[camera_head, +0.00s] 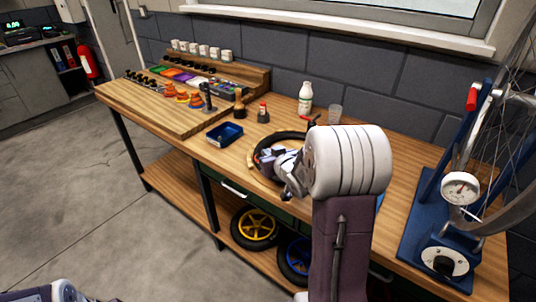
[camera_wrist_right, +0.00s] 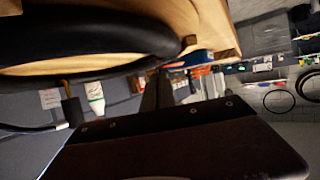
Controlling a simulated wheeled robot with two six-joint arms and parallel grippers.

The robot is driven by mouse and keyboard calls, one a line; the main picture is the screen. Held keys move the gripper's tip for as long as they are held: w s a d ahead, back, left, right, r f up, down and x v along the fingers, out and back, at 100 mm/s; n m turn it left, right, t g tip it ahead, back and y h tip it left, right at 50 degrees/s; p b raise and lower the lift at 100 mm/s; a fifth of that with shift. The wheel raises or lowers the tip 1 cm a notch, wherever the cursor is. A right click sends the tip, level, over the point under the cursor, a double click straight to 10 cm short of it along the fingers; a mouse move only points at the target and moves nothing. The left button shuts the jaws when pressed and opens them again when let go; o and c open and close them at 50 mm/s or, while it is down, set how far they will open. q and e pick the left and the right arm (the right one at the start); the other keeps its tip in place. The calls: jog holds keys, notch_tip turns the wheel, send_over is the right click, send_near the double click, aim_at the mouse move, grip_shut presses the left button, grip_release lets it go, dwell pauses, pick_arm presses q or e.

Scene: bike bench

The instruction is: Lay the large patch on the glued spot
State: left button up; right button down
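A black tube ring (camera_head: 262,151) lies on the wooden bench in the head view. It shows large and close at the top of the right wrist view (camera_wrist_right: 110,35). My right gripper (camera_head: 285,171) is at the ring, low over its near side, partly hidden by my own arm. I cannot tell whether it touches the ring, or whether its fingers are open or hold anything. I cannot make out the large patch or the glued spot in either view. My left gripper is out of view; only a bit of my left arm shows at the bottom left.
A blue tray (camera_head: 224,134) stands left of the ring. A white bottle (camera_head: 305,98), a clear cup (camera_head: 335,114) and small dark bottles (camera_head: 263,113) stand behind. A blue wheel stand with a dial gauge (camera_head: 461,188) is at the right. The left bench top (camera_head: 150,115) is partly clear.

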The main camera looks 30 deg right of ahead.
jog(key=c, duration=2.1)
grip_release()
jog(key=shift+f, duration=0.25)
jog(key=shift+c, duration=0.2)
jog(key=o, duration=0.5)
jog(key=shift+r, duration=0.1)
jog(key=p+v, duration=0.1)
jog(key=v, duration=0.6)
jog(key=shift+s+r+p, duration=0.1)
jog(key=shift+s+p, duration=0.05)
jog(key=shift+p, duration=0.15)
jog(key=shift+s+a+b, duration=0.1)
jog(key=shift+s+b, duration=0.2)
jog(key=shift+b, duration=0.7)
jog(key=shift+s+a+b, duration=0.1)
jog(key=shift+s+b, duration=0.25)
jog(key=shift+s, duration=0.1)
jog(key=shift+r, duration=0.15)
